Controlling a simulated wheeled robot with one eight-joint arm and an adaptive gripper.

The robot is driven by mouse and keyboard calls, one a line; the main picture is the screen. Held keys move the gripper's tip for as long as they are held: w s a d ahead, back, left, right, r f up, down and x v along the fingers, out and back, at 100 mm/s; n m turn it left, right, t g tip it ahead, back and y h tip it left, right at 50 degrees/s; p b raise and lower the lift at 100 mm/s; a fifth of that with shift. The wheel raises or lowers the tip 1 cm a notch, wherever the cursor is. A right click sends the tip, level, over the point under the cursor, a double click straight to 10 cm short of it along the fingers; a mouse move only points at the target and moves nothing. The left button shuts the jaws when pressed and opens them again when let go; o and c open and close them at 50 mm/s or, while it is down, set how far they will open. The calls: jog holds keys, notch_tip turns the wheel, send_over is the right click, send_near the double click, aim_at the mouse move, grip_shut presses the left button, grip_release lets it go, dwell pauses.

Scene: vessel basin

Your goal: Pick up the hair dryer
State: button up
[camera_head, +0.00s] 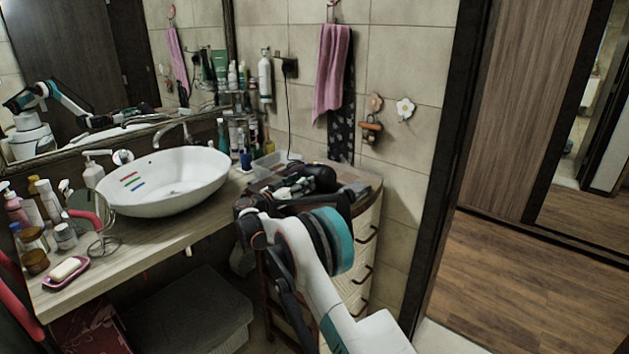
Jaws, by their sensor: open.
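A dark, rounded object that looks like the hair dryer (319,177) lies on top of the drawer cabinet (366,212), in the corner by the tiled wall. A black cord hangs from the wall socket down towards it. My gripper (296,187) is open, just in front of and left of the dark object, low over the cabinet top. Dark gripper parts and dark object overlap in the picture, so I cannot tell whether they touch. My arm hides part of the cabinet's front and top.
A white basin (170,181) stands on the wooden counter (150,240) to the left, with bottles and a soap dish (66,273) there. A clear tray (275,164) sits behind my gripper. Pink and dark towels (331,75) hang above. Open floor (520,290) lies right.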

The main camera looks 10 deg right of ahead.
jog(key=shift+c, duration=0.5)
grip_shut()
jog(key=shift+r, duration=0.15)
